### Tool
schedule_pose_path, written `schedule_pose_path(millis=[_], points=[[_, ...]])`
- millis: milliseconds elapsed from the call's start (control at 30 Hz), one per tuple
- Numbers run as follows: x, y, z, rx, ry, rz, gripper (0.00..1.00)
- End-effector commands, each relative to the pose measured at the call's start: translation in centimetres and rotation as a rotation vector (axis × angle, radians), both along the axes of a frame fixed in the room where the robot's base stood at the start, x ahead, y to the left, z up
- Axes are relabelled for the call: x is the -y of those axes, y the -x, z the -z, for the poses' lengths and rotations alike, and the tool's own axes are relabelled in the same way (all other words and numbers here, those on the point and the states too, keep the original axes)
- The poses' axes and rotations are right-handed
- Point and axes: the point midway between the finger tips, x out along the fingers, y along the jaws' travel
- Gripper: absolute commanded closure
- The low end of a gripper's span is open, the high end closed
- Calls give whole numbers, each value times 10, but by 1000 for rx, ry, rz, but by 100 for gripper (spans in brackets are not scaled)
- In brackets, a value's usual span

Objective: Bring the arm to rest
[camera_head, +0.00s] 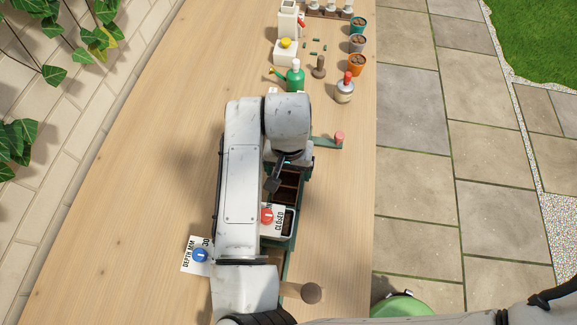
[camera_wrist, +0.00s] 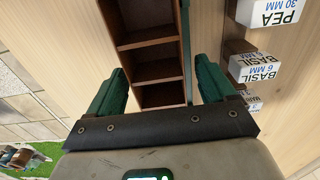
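My arm reaches over the wooden table (camera_head: 140,180) in the head view and is bent above a dark wooden compartment box (camera_head: 287,193). My gripper (camera_wrist: 160,68) shows in the wrist view with its two green fingers wide apart. Nothing is held between them. The box's brown compartments (camera_wrist: 150,70) lie below and beyond the fingers. In the head view my arm hides part of the box, and the fingers are hard to make out.
A card marked CLOSED with a red knob (camera_head: 267,215) and a depth card with a blue knob (camera_head: 200,255) lie near my arm. PEA and BASIL labels (camera_wrist: 255,68) are at right. The table's left is clear.

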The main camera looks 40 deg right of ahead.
Motion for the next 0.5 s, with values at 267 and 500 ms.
schedule_pose_path(millis=[267,500], points=[[2,2,4,-7,1,2,5],[3,3,5,-8,2,2,0]])
